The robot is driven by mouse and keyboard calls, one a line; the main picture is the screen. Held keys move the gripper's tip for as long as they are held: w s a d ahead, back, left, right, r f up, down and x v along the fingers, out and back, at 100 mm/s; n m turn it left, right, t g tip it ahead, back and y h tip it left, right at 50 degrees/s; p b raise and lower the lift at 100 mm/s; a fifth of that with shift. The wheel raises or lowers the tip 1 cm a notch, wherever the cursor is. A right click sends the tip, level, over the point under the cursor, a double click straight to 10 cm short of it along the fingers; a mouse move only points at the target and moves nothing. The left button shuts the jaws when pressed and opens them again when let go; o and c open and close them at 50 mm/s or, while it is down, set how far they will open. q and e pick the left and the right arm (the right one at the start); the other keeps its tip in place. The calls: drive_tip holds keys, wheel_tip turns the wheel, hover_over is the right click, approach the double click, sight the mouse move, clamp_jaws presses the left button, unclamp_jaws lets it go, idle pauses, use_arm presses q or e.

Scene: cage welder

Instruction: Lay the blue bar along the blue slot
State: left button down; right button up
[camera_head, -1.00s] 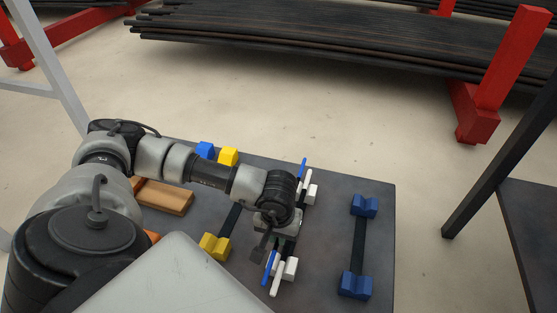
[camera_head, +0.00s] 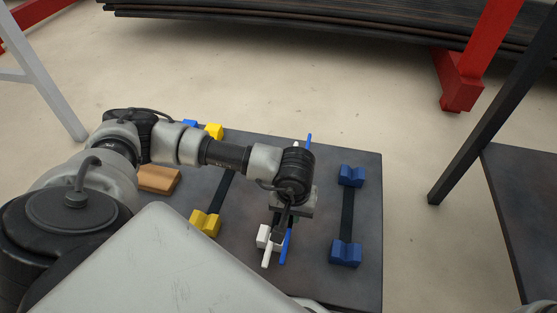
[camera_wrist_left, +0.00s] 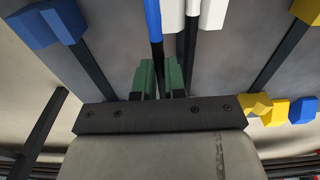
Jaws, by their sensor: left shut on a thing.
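The blue bar (camera_head: 286,246) is in my left gripper (camera_head: 281,225), which is shut on it. Its two blue ends show in the head view, and the gripper hides its middle. In the wrist view, the bar (camera_wrist_left: 153,20) runs up from between the green fingers (camera_wrist_left: 160,80). The blue slot is a pair of blue notched blocks (camera_head: 346,253) joined by a dark strip (camera_head: 347,210), to the right of the gripper. It is empty. One blue block (camera_wrist_left: 47,24) shows at upper left in the wrist view. My right gripper is not seen.
A white bar (camera_head: 267,251) lies by a white block (camera_head: 263,233), just left of the blue bar. Yellow blocks (camera_head: 205,223) and a wooden block (camera_head: 158,179) are further left on the dark table (camera_head: 367,205). A dark post (camera_head: 470,140) stands to the right.

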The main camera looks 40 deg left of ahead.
use_arm(q)
drive_tip(key=w+d+b, duration=0.1)
drive_tip(key=d, duration=0.3)
drive_tip(key=w+d+f+b, duration=0.1)
drive_tip(key=w+d+b, duration=0.1)
drive_tip(key=d, duration=0.2)
drive_tip(key=w+d+b, duration=0.1)
drive_tip(key=w+d, duration=0.1)
drive_tip(key=d, duration=0.3)
drive_tip(key=shift+w+f+b, duration=0.15)
drive_tip(key=shift+w+b, duration=0.1)
drive_tip(key=shift+b, duration=0.05)
drive_tip(key=shift+f+b, duration=0.85)
drive_tip(key=shift+f, duration=0.2)
drive_tip(key=shift+f, duration=0.25)
